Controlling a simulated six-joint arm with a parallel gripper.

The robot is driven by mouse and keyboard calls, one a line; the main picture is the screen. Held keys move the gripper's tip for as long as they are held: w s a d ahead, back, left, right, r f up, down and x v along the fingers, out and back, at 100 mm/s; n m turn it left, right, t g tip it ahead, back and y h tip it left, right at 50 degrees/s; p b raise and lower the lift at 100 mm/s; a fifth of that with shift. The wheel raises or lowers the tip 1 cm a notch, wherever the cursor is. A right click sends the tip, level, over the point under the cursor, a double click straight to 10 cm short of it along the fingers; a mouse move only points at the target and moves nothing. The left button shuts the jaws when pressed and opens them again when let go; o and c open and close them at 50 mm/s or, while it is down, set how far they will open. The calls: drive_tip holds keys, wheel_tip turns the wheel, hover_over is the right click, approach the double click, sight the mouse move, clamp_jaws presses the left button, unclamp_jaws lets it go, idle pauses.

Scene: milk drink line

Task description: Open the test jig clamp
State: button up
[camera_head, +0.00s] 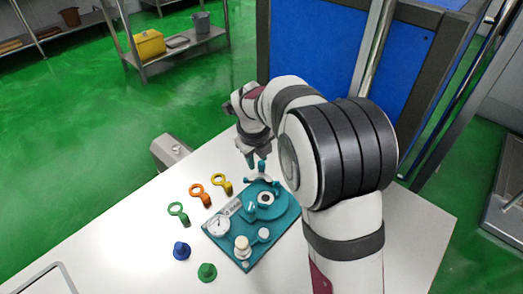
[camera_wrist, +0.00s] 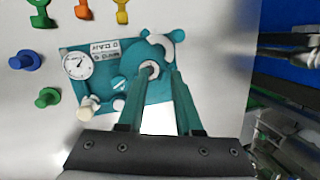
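The test jig is a teal plate (camera_head: 232,250) on the white table, with a round dial gauge (camera_head: 218,226), a white knob (camera_head: 242,243) and a round teal body. A teal lobed handle (camera_head: 262,180) sits at its far side and looks like part of the clamp; it also shows in the wrist view (camera_wrist: 160,42). My gripper (camera_head: 256,164) is just above this handle, pointing down. In the wrist view my gripper's teal fingers (camera_wrist: 160,80) are apart, with nothing clearly held between them. Whether they touch the handle cannot be told. The fingers hide part of the jig.
Green (camera_head: 178,212), orange (camera_head: 199,193) and yellow (camera_head: 221,184) ring-ended pieces lie left of the jig. A blue knob (camera_head: 181,251) and a green knob (camera_head: 207,272) stand in front-left. A blue panel (camera_head: 330,45) rises behind the table. The table's left part is clear.

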drive_tip(key=s+a+f+n, duration=0.1)
drive_tip(key=n, duration=0.1)
drive_tip(key=a+f+n+h, duration=0.1)
drive_tip(key=n, duration=0.1)
drive_tip(key=s+a+f+n+h, duration=0.1)
drive_tip(key=n, duration=0.2)
drive_tip(key=shift+s+a+f, duration=0.2)
drive_tip(key=shift+s+a, duration=0.05)
drive_tip(key=shift+s, duration=0.1)
drive_tip(key=shift+c, duration=1.1)
drive_tip(key=n, duration=0.2)
drive_tip(key=a+n+h, duration=0.1)
drive_tip(key=n, duration=0.1)
drive_tip(key=a+f+n+h, duration=0.1)
drive_tip(key=shift+s+n+t, duration=0.3)
drive_tip(key=shift+s+n, duration=0.1)
clamp_jaws()
drive_tip(key=n+t+h, duration=0.2)
drive_tip(key=n+t, duration=0.1)
drive_tip(key=n, duration=0.4)
approach(252, 177)
drive_tip(key=x, duration=0.5)
drive_tip(key=shift+d+r, duration=0.1)
drive_tip(key=shift+r, duration=0.05)
drive_tip(key=shift+w+d, duration=0.85)
drive_tip(key=shift+w+d+r, duration=0.1)
drive_tip(key=shift+w+d, duration=0.25)
drive_tip(key=shift+w, duration=0.05)
